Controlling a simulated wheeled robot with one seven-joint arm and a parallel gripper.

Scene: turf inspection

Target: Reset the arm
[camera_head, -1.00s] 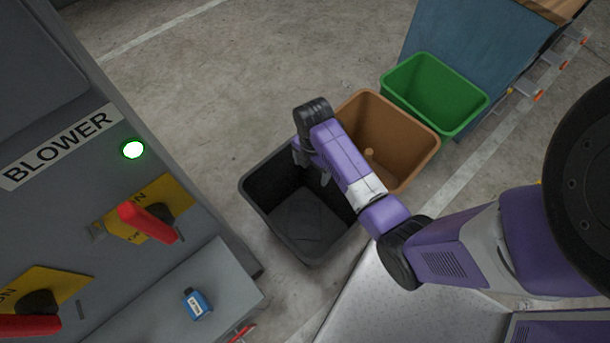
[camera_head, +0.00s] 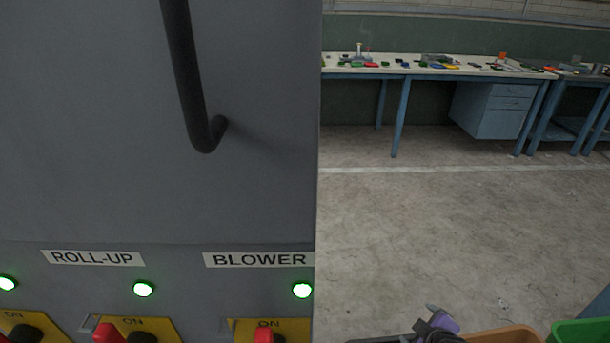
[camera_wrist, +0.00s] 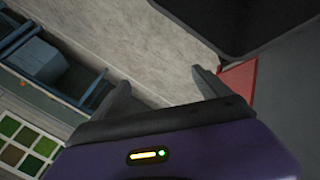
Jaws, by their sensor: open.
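My gripper (camera_wrist: 164,84) shows in the wrist view with its two dark fingers spread wide apart and nothing between them. In the head view, part of my gripper (camera_head: 436,324) shows at the bottom edge, purple and dark, near the black bin. Most of my arm is outside the head view.
A grey control cabinet (camera_head: 150,190) with lit green lamps and red-handled switches fills the left. At the bottom right, a brown bin (camera_head: 508,335) and a green bin (camera_head: 583,331) are cut off. A workbench (camera_head: 425,72) stands behind open floor (camera_head: 460,230).

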